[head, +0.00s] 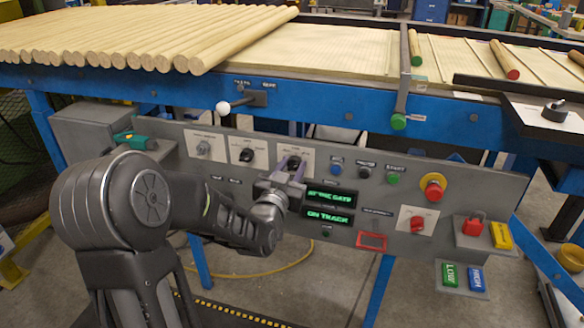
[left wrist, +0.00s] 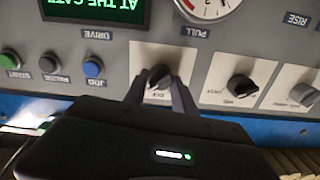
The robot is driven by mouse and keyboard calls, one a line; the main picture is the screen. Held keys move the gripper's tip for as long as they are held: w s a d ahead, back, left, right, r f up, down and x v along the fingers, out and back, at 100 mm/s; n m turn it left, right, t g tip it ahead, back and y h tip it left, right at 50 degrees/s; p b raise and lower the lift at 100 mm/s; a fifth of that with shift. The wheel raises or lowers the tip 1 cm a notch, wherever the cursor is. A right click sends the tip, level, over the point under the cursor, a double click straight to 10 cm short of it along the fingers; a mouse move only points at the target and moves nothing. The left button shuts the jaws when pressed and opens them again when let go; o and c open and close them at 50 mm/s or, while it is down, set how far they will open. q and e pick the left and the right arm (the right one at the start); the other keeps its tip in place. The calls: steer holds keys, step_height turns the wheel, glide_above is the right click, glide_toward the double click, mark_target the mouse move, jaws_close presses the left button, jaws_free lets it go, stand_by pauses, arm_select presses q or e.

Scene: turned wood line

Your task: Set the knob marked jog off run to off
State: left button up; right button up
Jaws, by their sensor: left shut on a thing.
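A black knob (head: 294,161) sits on a pale plate on the grey control panel, third in the row of plates. In the left wrist view the same knob (left wrist: 159,77) is between my fingers. My left gripper (head: 290,168) is shut on this knob, one finger on each side. In the left wrist view the gripper (left wrist: 161,92) reaches up to the plate, and the picture is upside down. The plate's lettering is too small and partly hidden, so I cannot read its marks or the knob's exact setting. My right gripper is not in view.
Two more knobs, a grey one (head: 203,148) and a black one (head: 247,155), sit left of it. Buttons (head: 364,172), green displays (head: 330,217) and a red stop button (head: 433,187) are to the right. A white-balled lever (head: 223,108) sticks out above. Wooden dowels (head: 140,40) lie on top.

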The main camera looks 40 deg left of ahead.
arm_select(q)
jaws_close()
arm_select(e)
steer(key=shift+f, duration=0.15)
arm_select(q)
steer(key=shift+f+n+b, duration=0.15)
steer(key=shift+n+b, duration=0.65)
steer(key=shift+b, duration=0.35)
steer(key=n+b, duration=0.5)
steer(key=b, duration=0.1)
steer(key=shift+a+f, duration=0.1)
steer(key=shift+n+b, duration=1.1)
steer(key=shift+b, duration=0.1)
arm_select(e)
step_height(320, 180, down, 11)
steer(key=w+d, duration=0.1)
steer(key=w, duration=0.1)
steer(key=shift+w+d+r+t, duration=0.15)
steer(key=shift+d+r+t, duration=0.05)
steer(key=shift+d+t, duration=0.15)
arm_select(q)
steer(key=shift+r, duration=0.2)
steer(key=o, duration=0.8)
jaws_free()
steer(key=shift+c, duration=0.2)
